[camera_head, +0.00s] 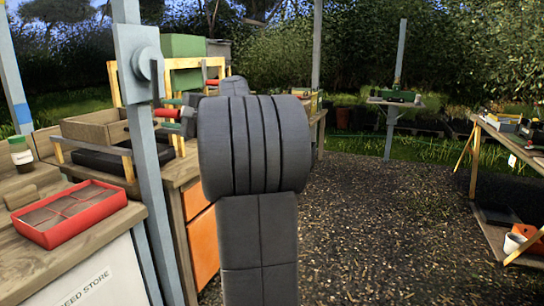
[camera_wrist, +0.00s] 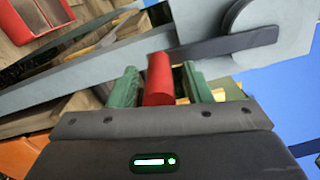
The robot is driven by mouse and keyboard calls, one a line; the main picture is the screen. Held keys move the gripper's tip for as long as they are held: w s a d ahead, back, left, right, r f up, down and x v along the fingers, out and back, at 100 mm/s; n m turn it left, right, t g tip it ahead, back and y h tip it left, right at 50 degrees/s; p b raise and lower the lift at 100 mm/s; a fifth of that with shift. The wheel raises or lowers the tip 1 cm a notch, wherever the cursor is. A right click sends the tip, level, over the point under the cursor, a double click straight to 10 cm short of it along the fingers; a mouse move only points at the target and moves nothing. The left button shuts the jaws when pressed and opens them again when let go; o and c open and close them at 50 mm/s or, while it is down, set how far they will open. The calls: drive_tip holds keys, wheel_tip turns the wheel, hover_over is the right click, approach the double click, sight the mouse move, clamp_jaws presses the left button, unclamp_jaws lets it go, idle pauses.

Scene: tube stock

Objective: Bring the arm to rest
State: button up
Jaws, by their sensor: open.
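My gripper (camera_wrist: 160,88) shows two green fingers in the wrist view, standing apart. A red cylindrical handle (camera_wrist: 159,78) lies between them, with gaps visible at the sides. The handle is at the end of a dark lever (camera_wrist: 222,46) that runs to a round grey hub. In the head view the hub (camera_head: 148,62) is on a grey post, with the lever hanging down and the red handle (camera_head: 164,113) at its lower end. My gripper (camera_head: 172,115) is at that handle, partly hidden behind my dark arm.
The grey post (camera_head: 145,170) stands close to my arm's left. A bench with a red tray (camera_head: 72,212) and a jar (camera_head: 20,155) is at the left. A wooden crate (camera_head: 95,129) is behind. Gravel ground (camera_head: 380,220) to the right is open, up to a table (camera_head: 510,140).

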idle(0.3)
drive_tip(key=v, duration=1.4)
drive_tip(key=x, duration=1.4)
drive_tip(key=shift+a, duration=0.25)
drive_tip(key=s+m+p, duration=0.1)
drive_tip(key=s+r+m+p, duration=0.1)
drive_tip(key=s+a+m+p, duration=0.1)
drive_tip(key=shift+s+r, duration=0.2)
drive_tip(key=shift+s, duration=0.05)
drive_tip(key=s+a+r+m+p, duration=0.3)
drive_tip(key=s+r+m+p, duration=0.4)
drive_tip(key=m+p, duration=0.5)
drive_tip(key=r+p, duration=0.2)
drive_tip(key=p, duration=0.2)
drive_tip(key=shift+s+p, duration=0.3)
drive_tip(key=shift+p, duration=0.05)
drive_tip(key=shift+f, duration=0.15)
